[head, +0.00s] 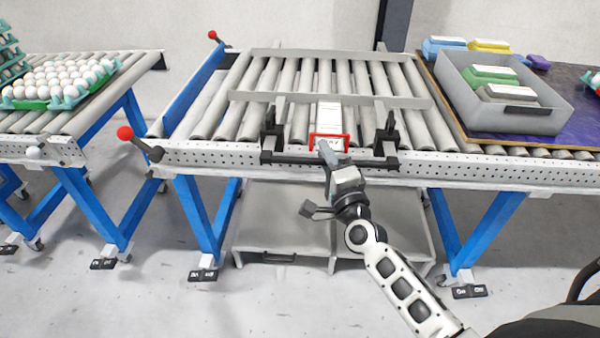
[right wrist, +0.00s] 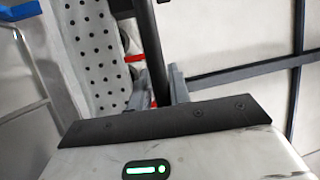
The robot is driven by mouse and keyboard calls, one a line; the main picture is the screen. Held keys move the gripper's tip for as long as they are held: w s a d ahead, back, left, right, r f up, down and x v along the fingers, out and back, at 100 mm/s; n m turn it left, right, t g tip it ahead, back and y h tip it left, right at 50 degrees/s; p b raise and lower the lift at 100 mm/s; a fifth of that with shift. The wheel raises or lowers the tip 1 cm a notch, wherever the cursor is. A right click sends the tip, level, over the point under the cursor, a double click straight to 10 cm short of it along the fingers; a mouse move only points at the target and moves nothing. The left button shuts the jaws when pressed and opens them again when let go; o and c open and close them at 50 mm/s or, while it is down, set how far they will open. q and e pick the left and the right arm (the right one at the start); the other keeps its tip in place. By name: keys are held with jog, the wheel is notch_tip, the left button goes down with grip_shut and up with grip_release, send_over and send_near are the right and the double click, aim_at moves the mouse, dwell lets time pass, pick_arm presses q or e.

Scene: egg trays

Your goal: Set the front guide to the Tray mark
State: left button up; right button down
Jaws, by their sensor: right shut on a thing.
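The front guide (head: 395,102) is a grey rail lying across the rollers. Black brackets at left and right and a black front bar (head: 287,159) stand at the conveyor's near edge and seem to belong to it. A white scale plate (head: 328,112) lies between the brackets, with a red frame (head: 346,143) around its near end; its marks are too small to read. My right gripper (head: 327,149) is at the middle of the front bar, shut on it. In the right wrist view the black bar (right wrist: 150,45) runs up from the gripper. My left gripper is out of view.
A back rail (head: 330,54) crosses the far rollers. A grey bin (head: 515,110) with coloured packs stands on the right. A red-knobbed lever (head: 125,133) sticks out at the left corner. White eggs on a green tray (head: 25,104) are on the left conveyor. The rollers between the rails are empty.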

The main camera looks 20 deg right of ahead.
jog(key=shift+w+d+r, duration=0.1)
jog(key=shift+w+r, duration=0.1)
jog(key=shift+r, duration=0.2)
jog(key=c, duration=1.4)
grip_release()
jog(key=shift+f, duration=0.1)
pick_arm(q)
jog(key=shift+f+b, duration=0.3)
jog(key=shift+b, duration=0.6)
pick_arm(e)
jog(key=v, duration=1.6)
jog(key=shift+f, duration=0.15)
